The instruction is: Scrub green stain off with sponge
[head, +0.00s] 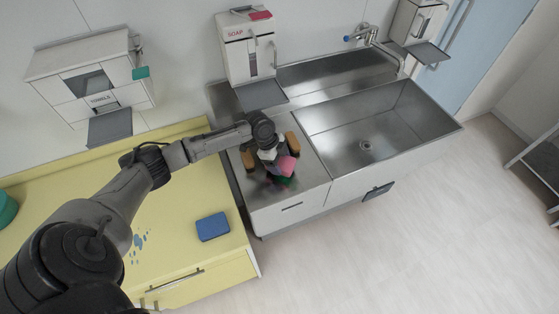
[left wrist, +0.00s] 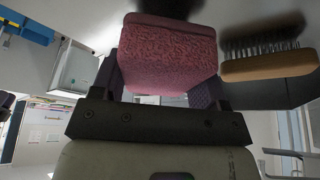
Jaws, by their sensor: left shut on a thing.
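My left gripper (head: 276,160) is over the steel drainboard (head: 312,178) left of the sink basin. It is shut on a pink sponge (head: 288,166). In the left wrist view the pink sponge (left wrist: 168,55) sits between the fingers, its textured face showing. A green patch (head: 283,180) shows right under the sponge on the drainboard, partly hidden by gripper and sponge; I cannot tell whether the sponge touches the surface. My right gripper is not in view.
Wooden brushes (head: 294,142) flank my gripper; one with dark bristles shows in the left wrist view (left wrist: 270,66). A blue sponge (head: 212,226) and blue spots (head: 138,242) are on the yellow counter (head: 185,255). A soap dispenser (head: 248,52) hangs behind. The basin (head: 385,125) is empty.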

